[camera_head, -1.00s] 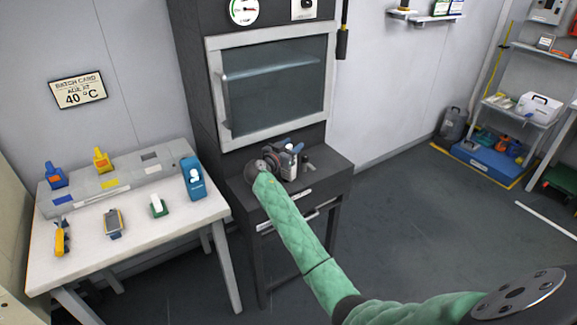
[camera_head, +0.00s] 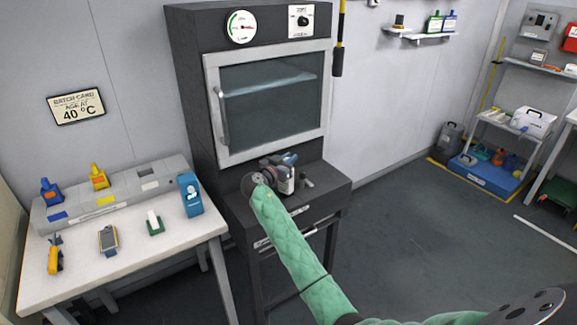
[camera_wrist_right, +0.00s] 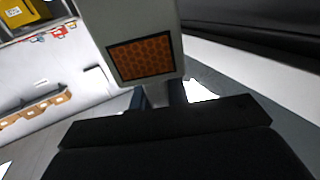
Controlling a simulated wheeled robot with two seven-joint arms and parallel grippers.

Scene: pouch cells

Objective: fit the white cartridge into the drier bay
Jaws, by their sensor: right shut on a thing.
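My right gripper (camera_head: 286,162) is above the dark ledge of the drying cabinet, shut on the white cartridge (camera_head: 287,184). In the head view my wrist partly hides the cartridge. In the right wrist view the cartridge (camera_wrist_right: 133,20) is a pale block with an orange honeycomb window, held between the dark fingers (camera_wrist_right: 158,96). On the white table a long grey housing (camera_head: 125,190) carries a blue and a yellow cartridge by matching labels. At its right end are a dark opening (camera_head: 148,172) and a pale label; I cannot tell whether this is the drier bay. My left gripper is out of view.
The cabinet (camera_head: 190,95) has a closed glass door and a gauge. A small dark object (camera_head: 307,183) stands on its ledge.

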